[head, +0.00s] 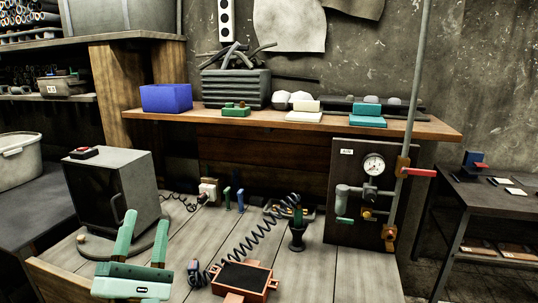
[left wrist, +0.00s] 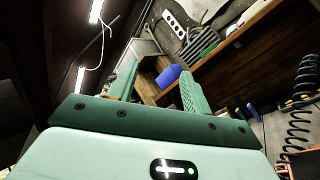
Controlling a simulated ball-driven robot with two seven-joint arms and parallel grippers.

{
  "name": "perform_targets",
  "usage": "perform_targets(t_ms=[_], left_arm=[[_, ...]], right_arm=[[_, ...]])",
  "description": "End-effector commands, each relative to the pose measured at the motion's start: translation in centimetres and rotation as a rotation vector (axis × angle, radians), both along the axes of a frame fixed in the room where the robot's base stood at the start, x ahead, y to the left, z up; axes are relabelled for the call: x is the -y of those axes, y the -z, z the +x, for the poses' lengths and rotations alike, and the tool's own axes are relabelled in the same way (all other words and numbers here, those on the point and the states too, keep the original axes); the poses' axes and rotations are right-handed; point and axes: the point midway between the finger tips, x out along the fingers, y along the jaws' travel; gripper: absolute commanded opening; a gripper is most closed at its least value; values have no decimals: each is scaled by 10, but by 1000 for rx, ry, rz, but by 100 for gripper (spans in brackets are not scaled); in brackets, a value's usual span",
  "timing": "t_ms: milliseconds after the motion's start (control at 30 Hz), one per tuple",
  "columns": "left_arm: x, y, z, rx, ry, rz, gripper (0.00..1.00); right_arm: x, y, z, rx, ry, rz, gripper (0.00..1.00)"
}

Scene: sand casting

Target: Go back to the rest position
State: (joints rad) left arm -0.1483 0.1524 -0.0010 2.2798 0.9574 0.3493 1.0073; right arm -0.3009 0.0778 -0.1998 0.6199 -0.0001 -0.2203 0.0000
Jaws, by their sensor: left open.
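My left gripper (head: 143,234) is at the lower left of the head view, above the near part of the workbench (head: 320,275). Its two green fingers point up and away and stand apart, with nothing between them. In the left wrist view the same open fingers (left wrist: 158,92) show, tilted towards the back shelf and the ceiling lights. My right gripper is in neither view.
A grey box (head: 110,190) with a red-topped switch stands just behind my left gripper. To the right are an orange frame (head: 244,279), a coiled black hose (head: 250,243) and a gauge panel (head: 350,225). A shelf (head: 300,123) holds a blue bin (head: 166,98).

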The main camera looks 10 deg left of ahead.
Motion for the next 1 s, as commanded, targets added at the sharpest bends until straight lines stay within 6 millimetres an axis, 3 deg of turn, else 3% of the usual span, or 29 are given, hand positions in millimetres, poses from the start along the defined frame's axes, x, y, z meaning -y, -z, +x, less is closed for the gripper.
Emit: perform_targets(t_ms=[33, 100, 233, 300, 433, 600, 700, 733, 767, 1000], left_arm=[[30, 20, 2, -116, -31, 267, 48], [66, 58, 2, -273, -76, 679, 48], [96, 148, -13, -524, -113, 1423, 48], [93, 188, -29, -623, -105, 1755, 48], [71, 241, -62, -759, -43, 2239, 48], [32, 277, -107, -891, 104, 2722, 48], [9, 287, -135, -957, 226, 2961, 48], [1, 288, -144, 946, -261, -2930, 48], [-6, 289, -153, 921, -293, -2860, 48], [12, 388, -149, 879, -474, -2902, 48]], right_arm=[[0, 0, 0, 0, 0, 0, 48], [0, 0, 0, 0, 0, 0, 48], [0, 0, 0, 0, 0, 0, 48], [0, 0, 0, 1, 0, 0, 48], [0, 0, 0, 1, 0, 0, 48], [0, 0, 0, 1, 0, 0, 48], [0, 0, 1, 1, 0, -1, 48], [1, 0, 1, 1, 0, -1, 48], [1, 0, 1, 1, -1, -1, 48], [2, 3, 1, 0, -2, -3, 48]])
